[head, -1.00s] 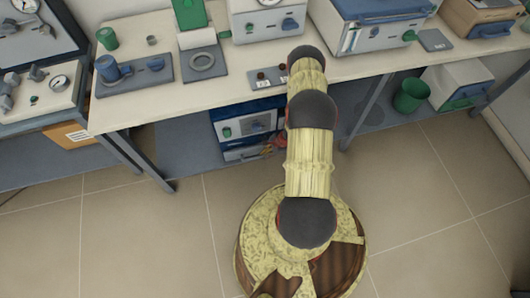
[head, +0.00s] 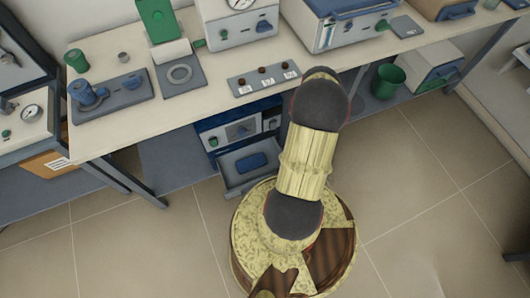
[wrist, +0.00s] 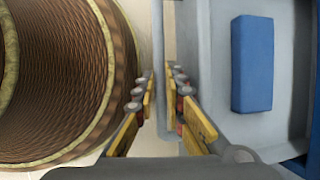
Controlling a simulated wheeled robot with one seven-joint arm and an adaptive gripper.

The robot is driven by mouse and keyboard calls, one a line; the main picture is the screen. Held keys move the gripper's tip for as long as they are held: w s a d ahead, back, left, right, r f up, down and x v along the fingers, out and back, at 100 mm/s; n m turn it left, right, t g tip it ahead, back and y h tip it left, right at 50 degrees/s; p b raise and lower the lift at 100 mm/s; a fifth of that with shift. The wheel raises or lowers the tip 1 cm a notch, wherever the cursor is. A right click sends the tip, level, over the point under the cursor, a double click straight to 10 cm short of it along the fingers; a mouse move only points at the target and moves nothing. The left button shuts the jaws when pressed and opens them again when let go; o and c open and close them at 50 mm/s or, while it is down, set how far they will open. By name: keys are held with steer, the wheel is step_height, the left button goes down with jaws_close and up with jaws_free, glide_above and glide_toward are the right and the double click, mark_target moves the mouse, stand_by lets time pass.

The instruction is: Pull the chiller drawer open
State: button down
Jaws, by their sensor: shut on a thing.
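The chiller (head: 240,131) is a blue and white unit under the bench. Its grey drawer (head: 236,182) stands pulled out at the bottom, and a blue block (head: 251,163) lies inside. The drawer's inside with the blue block (wrist: 251,64) is to the right of the fingers. In the head view my arm hides the gripper and the drawer's right end.
My round base is close in front of the drawer. A bench leg (head: 125,182) stands left of the chiller, and a green bin (head: 388,80) is on the lower shelf to the right. A grey panel with several knobs (head: 264,80) lies on the bench above. The floor right of my base is clear.

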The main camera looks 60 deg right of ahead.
steer(key=shift+s+a, duration=0.2)
steer(key=shift+s, duration=0.2)
steer(key=c, duration=1.8)
jaws_free()
steer(key=shift+c, duration=0.2)
steer(key=v, duration=1.2)
